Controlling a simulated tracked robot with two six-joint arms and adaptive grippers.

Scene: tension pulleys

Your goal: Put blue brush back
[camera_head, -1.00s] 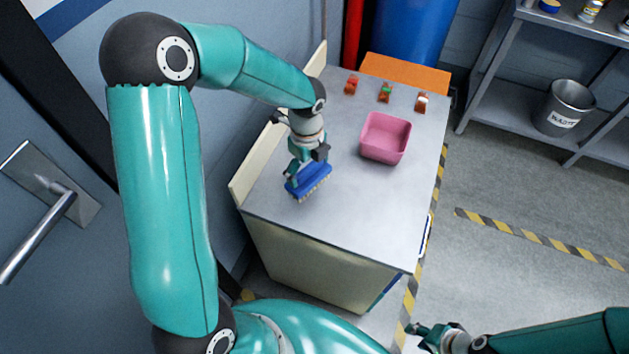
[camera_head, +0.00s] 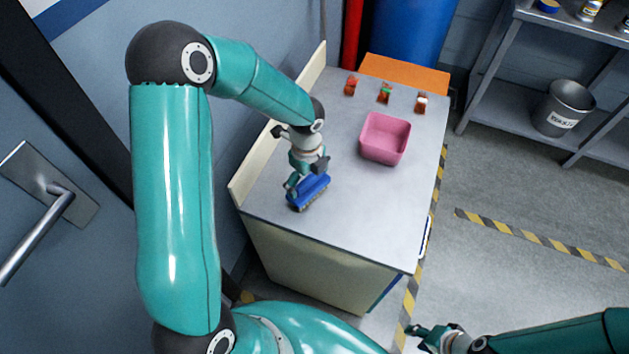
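The blue brush (camera_head: 312,192) is at the left front part of the grey table top (camera_head: 335,225), bristles facing down and toward the front. My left gripper (camera_head: 305,180) is over it with its fingers at the brush body and looks shut on it. Whether the brush touches the table cannot be told. My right gripper (camera_head: 425,336) is low at the bottom right, off the table and away from the brush. Its fingers are too small to read.
A pink bin (camera_head: 385,138) stands right of the brush. Several small red-brown items (camera_head: 385,94) stand along the back. A raised ledge (camera_head: 255,165) borders the table's left side. A shelf with a waste bucket (camera_head: 563,107) is at the right. The table's front right is clear.

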